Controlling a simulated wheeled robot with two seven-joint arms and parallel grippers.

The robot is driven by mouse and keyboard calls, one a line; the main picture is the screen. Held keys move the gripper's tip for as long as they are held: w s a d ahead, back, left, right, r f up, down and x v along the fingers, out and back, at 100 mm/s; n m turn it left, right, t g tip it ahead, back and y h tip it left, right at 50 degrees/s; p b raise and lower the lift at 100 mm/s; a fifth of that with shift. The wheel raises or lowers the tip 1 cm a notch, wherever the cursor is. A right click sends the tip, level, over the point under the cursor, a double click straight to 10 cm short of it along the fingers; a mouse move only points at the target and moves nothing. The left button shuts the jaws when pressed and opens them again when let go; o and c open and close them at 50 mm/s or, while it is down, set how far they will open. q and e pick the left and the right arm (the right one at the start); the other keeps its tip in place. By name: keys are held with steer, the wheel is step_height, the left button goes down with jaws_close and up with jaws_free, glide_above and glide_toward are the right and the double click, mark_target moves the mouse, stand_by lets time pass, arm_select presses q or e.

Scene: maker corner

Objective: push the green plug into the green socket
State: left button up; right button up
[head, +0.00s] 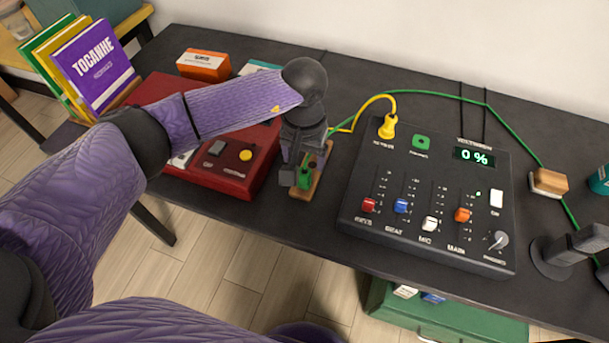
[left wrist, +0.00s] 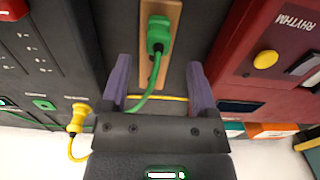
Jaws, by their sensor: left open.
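The green plug (head: 305,177) stands on a narrow wooden holder (head: 318,172) between the red box and the black mixer. In the left wrist view the plug (left wrist: 158,36) sits just beyond and between my fingertips, and its green cable runs back between the fingers. My left gripper (head: 296,165) is open over the holder and partly hides the plug; in the left wrist view the gripper (left wrist: 160,82) holds nothing. The green socket (head: 421,142) is at the top of the mixer, empty, and it also shows in the left wrist view (left wrist: 43,104). My right gripper is not in view.
The mixer (head: 390,232) has several sliders, a 0% display and a yellow plug (head: 387,127) beside the green socket. The red box (head: 235,178) stands left of the holder. The green cable passes behind the mixer to a wooden clip (head: 548,182). A dark stand (head: 552,258) is at right.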

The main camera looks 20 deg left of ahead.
mark_target(305, 171)
arm_select(q)
steer(key=f, duration=0.2)
steer(key=f+b, duration=0.1)
steer(key=f, duration=0.1)
steer(key=shift+s+d+f, duration=0.1)
steer(key=shift+s+f, duration=0.1)
steer(key=shift+f, duration=0.25)
steer(key=shift+r, duration=0.1)
steer(key=c, duration=0.6)
jaws_close()
steer(key=shift+r, duration=0.35)
step_height(305, 171, up, 9)
steer(key=p, duration=0.2)
steer(key=shift+r+p, duration=0.15)
steer(key=shift+p, duration=0.2)
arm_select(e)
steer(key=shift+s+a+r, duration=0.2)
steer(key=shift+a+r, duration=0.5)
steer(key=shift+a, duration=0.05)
